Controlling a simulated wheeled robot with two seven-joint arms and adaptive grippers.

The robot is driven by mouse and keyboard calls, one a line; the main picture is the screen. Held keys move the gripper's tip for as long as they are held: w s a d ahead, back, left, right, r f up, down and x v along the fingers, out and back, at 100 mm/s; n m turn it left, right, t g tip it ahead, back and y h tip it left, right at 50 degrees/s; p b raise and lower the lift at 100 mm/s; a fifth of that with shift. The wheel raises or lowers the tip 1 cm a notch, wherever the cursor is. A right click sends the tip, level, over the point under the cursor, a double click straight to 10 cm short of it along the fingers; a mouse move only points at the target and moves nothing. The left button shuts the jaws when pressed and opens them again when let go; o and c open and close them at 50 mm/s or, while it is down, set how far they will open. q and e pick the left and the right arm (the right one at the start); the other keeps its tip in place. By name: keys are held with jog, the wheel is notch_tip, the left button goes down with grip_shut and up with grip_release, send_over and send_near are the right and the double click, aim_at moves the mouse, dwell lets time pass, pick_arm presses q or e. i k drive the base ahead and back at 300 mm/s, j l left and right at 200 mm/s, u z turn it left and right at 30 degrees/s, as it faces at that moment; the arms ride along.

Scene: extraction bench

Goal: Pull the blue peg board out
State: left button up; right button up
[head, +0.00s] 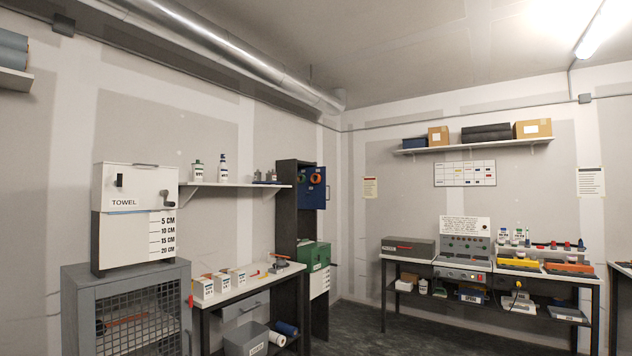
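Neither of my grippers is in view.
A green box (315,256) sits below the board. A white-topped side table (245,283) with small boxes stands left of the cabinet. A grey mesh cage (130,310) is at the near left. A bench (420,262) stands at the back right. Dark floor (360,325) between is clear.

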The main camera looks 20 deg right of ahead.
aim_at(311, 195)
jog(key=i+l+z, duration=0.5)
jog(key=i+z, duration=0.3)
jog(key=i, duration=0.2)
jog(key=i+z, duration=0.3)
jog(key=i, duration=0.55)
jog(key=i+l, duration=0.1)
jog(key=i, duration=1.6)
jog(key=i+l+u, duration=0.15)
jog(key=i+u, duration=0.15)
jog(key=i, duration=0.5)
jog(key=i+l+u, duration=0.15)
jog(key=i+u, duration=0.15)
jog(key=i, duration=0.15)
jog(key=i+l+u, duration=0.25)
jog(key=i, duration=0.15)
